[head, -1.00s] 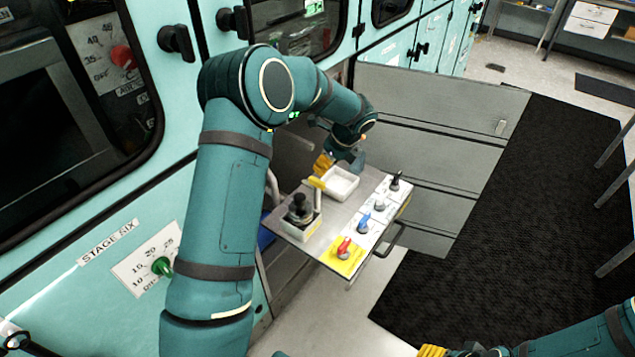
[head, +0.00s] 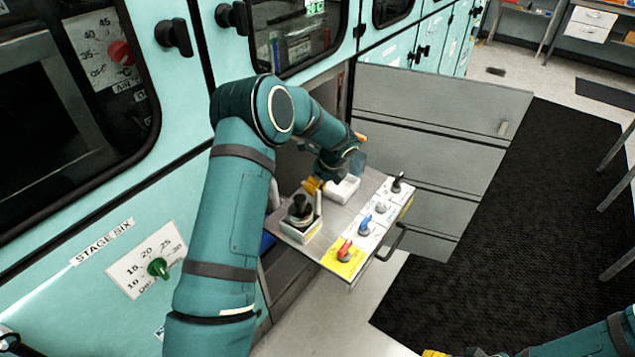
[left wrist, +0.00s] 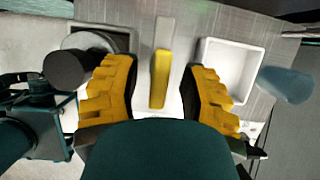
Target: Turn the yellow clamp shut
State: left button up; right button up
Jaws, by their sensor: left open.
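The yellow clamp (left wrist: 160,78) is a narrow yellow bar on the grey metal shelf in the left wrist view. It lies between the two yellow fingers of my left gripper (left wrist: 164,68), with a gap on each side. The gripper is open and holds nothing. In the head view my left gripper (head: 315,187) is low over the shelf (head: 345,208), and its fingers largely hide the clamp there. My right gripper (head: 434,353) shows only as a yellow sliver at the bottom edge, so its jaws cannot be judged.
A dark-knobbed round part in a small square holder (head: 300,213) stands left of the clamp. An empty white tray (head: 344,189) is on the right. A red-handled switch on a yellow plate (head: 345,252) and several other switches line the shelf's front. An open grey door (head: 440,100) stands behind.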

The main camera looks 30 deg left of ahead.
pick_arm(q)
grip_shut()
jog(key=shift+n, duration=0.4)
jog(key=n+g+p, duration=0.1)
jog(key=n, duration=0.1)
jog(key=shift+n, duration=0.4)
jog(key=n+g+p, duration=0.1)
jog(key=n, duration=0.2)
jog(key=shift+n+g+h, duration=0.3)
jog(key=shift+g, duration=0.1)
jog(key=n, duration=0.2)
jog(key=n+g+h, duration=0.1)
jog(key=n, duration=0.2)
jog(key=shift+f+g+h+p, duration=0.1)
jog(key=shift+g+h+p, duration=0.2)
jog(key=n+h, duration=0.1)
jog(key=n, duration=0.2)
jog(key=n+h, duration=0.1)
jog(key=n, duration=0.1)
jog(key=shift+n+g, duration=0.3)
jog(key=shift+n, duration=0.1)
